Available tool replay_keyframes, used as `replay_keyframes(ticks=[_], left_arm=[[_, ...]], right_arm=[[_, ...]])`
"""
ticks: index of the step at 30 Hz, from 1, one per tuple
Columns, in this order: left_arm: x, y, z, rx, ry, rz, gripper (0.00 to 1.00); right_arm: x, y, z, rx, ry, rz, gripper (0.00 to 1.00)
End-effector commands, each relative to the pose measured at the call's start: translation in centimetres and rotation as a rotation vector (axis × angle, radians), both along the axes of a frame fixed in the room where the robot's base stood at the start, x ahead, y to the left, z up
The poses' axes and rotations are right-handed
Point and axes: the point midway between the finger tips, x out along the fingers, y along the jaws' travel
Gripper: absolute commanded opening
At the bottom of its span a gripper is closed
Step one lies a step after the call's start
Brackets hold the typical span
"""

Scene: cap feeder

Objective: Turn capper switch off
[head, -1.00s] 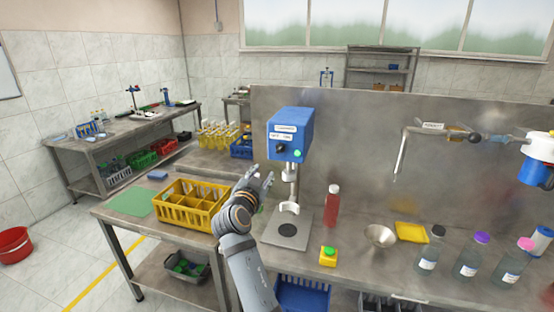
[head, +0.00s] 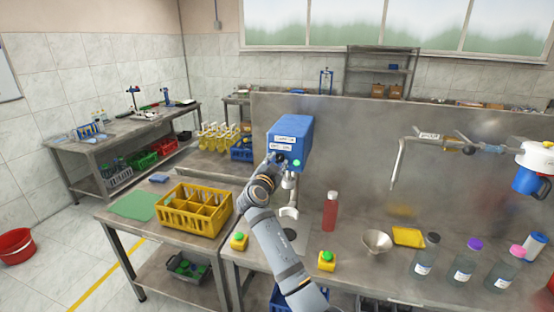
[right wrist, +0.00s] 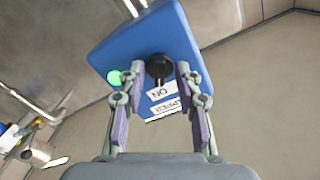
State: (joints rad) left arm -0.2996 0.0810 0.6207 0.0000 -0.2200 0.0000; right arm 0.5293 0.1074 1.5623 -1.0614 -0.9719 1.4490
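The capper's blue head (head: 292,135) stands on the bench against the steel back panel, with a white label and a lit green lamp (head: 296,162). In the right wrist view the blue head (right wrist: 130,40) fills the upper middle. Its black rotary switch (right wrist: 158,70) sits next to a label that reads ON upside down. The green lamp (right wrist: 114,78) is left of the switch. My right gripper (head: 275,160) is at the front of the head. In the right wrist view my gripper (right wrist: 157,82) is open, its fingers on either side of the switch. Contact cannot be told. My left gripper is out of view.
Yellow boxes with green buttons (head: 239,241) (head: 327,261) flank the capper's base. A red bottle (head: 330,211), a funnel (head: 376,242) and several capped bottles (head: 466,264) stand to the right. A yellow crate (head: 195,209) sits to the left.

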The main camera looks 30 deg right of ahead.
Motion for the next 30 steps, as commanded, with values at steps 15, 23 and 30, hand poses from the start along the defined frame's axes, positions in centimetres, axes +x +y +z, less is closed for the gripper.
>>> replay_keyframes(ticks=[15,23,30], left_arm=[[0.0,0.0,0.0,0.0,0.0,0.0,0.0],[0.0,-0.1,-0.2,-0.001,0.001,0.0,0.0],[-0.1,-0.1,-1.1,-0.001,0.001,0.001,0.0]], right_arm=[[0.0,0.0,-0.1,-0.001,0.001,0.0,0.0],[0.0,0.0,-0.1,-0.006,0.008,0.0,0.0],[0.0,0.0,-0.3,-0.058,0.07,0.001,0.0]])
